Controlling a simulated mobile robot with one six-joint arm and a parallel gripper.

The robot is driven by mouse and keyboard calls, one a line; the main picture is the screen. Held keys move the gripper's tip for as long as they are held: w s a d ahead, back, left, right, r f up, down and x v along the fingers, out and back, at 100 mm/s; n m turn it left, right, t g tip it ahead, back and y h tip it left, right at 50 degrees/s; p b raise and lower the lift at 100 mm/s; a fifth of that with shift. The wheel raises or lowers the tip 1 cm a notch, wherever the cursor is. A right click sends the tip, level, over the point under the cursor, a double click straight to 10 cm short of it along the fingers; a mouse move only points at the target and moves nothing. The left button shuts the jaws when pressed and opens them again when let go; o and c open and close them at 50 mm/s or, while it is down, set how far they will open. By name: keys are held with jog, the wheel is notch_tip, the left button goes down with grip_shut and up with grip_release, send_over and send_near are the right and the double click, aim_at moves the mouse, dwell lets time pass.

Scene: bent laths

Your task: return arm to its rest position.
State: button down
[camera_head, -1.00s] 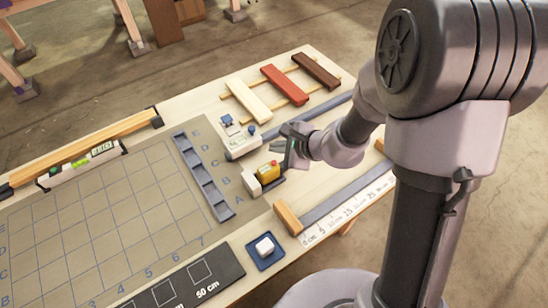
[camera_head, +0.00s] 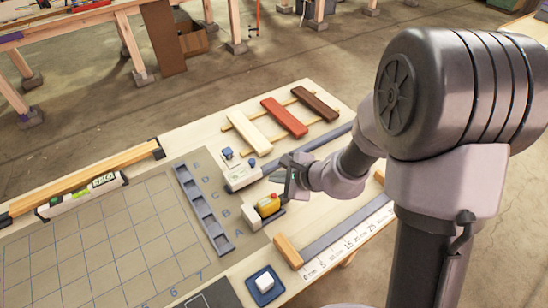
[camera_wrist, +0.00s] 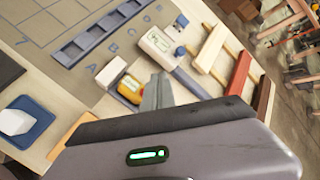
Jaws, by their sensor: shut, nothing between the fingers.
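My gripper (camera_head: 290,176) is shut and empty, above the right part of the workbench (camera_head: 322,245). It is beside a small yellow device with a red button (camera_head: 268,205) and a white block at its side. In the wrist view, my closed fingers (camera_wrist: 157,95) point toward the bench, just right of the yellow device (camera_wrist: 130,89). My arm reaches in from the right, and its shoulder covers the right of the head view.
Cream, red (camera_head: 284,118) and dark brown (camera_head: 315,104) laths lie on thin rails behind the gripper. A white device with a blue knob (camera_head: 240,176) stands close left. A ruler (camera_head: 350,240), a blue tray (camera_head: 264,286) with a white cube and a slotted rack (camera_head: 205,212) are around.

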jog(key=s+a+r+n+g+y+b, duration=0.1)
jog(key=s+a+r+n+b, duration=0.15)
jog(key=s+r+n, duration=0.7)
jog(key=s+d+r+n+h+b, duration=0.3)
jog(key=s+d+r+n+h, duration=0.1)
jog(key=s+d, duration=0.8)
jog(key=shift+s+h, duration=0.5)
jog(key=shift+h, duration=0.3)
